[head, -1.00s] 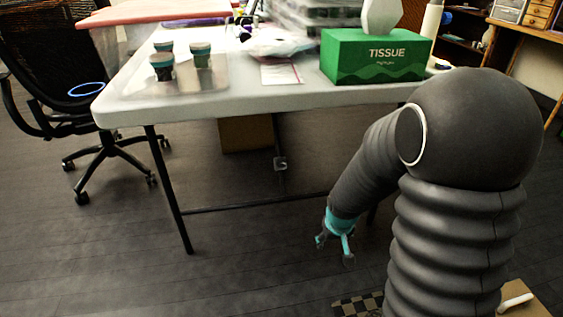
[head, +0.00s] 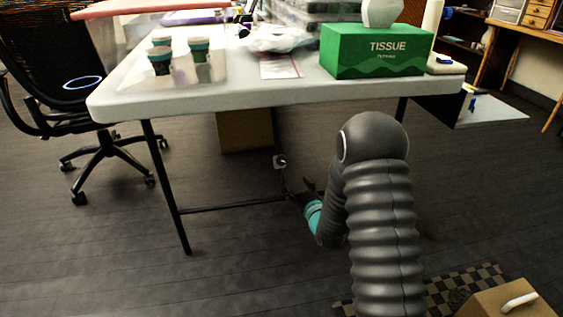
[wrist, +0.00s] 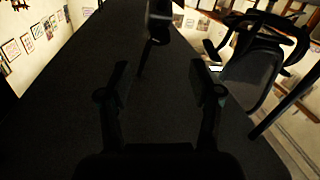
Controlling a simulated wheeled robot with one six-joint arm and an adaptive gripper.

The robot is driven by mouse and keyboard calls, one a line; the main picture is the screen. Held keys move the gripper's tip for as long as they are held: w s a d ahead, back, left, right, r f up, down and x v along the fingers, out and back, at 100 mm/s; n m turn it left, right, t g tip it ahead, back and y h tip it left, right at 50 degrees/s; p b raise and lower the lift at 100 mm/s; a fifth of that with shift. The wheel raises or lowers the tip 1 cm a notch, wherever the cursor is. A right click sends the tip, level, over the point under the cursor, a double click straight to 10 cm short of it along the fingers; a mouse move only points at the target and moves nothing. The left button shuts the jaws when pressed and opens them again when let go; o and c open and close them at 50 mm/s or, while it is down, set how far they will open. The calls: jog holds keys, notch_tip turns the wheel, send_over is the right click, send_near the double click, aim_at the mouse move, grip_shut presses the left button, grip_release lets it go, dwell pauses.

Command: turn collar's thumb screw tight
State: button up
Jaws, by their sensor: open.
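The white table (head: 270,97) carries a green tissue box (head: 372,58) and cups (head: 160,62). A dark crossbar (head: 235,206) runs low beneath it, with a cardboard box (head: 245,132) behind. A black chair (head: 100,150) stands left.

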aim_at(282, 161)
jog(key=x, duration=0.4)
jog(key=r+x, duration=0.1)
jog(key=x, duration=0.8)
jog(key=shift+w+a+r+b, duration=0.2)
jog(key=shift+w+b, duration=0.1)
jog(key=shift+w, duration=0.1)
jog(key=c, duration=1.2)
